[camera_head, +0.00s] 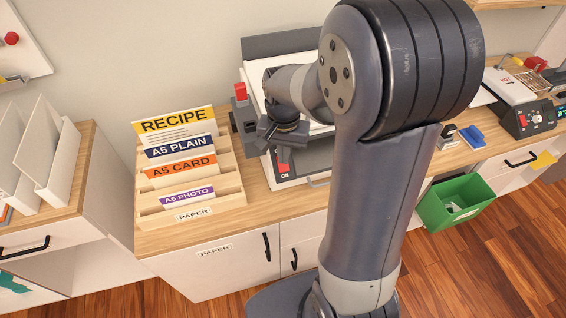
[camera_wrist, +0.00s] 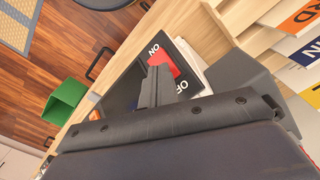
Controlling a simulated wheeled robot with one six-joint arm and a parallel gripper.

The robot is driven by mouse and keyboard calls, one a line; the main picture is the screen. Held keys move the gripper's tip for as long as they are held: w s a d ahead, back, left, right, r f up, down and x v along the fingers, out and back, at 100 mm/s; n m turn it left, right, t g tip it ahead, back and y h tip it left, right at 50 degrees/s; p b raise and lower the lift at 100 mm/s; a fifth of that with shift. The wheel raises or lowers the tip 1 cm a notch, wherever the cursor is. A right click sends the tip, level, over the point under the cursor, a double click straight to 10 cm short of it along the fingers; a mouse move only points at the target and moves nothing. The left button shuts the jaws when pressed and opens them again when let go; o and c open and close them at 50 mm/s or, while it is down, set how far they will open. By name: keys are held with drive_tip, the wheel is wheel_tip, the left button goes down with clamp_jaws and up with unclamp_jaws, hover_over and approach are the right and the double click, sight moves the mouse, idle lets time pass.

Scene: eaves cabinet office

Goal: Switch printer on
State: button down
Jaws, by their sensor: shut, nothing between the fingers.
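The printer (camera_head: 308,168) is a white and dark machine on the wooden counter, largely hidden behind my arm. On its dark front panel is a red switch (camera_head: 283,157) with an ON label below it. In the wrist view the red switch (camera_wrist: 161,58) lies between the ON and OFF labels, partly covered by my fingers. My gripper (camera_head: 268,144) is shut and empty, at the switch's upper left in the head view. Its fingertips (camera_wrist: 156,72) overlap the switch in the wrist view; I cannot tell whether they touch it or which way the rocker is tipped.
A wooden paper rack (camera_head: 190,190) with labelled dividers stands close left of the printer. A grey block with a red top (camera_head: 240,92) is beside the printer's back left. A green bin (camera_head: 455,203) hangs at the cabinet front on the right. Another machine (camera_head: 520,105) stands farther right.

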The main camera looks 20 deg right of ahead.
drive_tip(key=shift+f, duration=0.3)
wheel_tip(320, 180, up, 7)
drive_tip(key=p, duration=0.5)
idle(0.5)
drive_tip(key=shift+f, duration=0.1)
wheel_tip(320, 180, down, 7)
drive_tip(key=b, duration=0.5)
drive_tip(key=shift+r, duration=0.2)
idle(0.3)
wheel_tip(320, 180, up, 8)
drive_tip(key=p, duration=0.6)
idle(1.1)
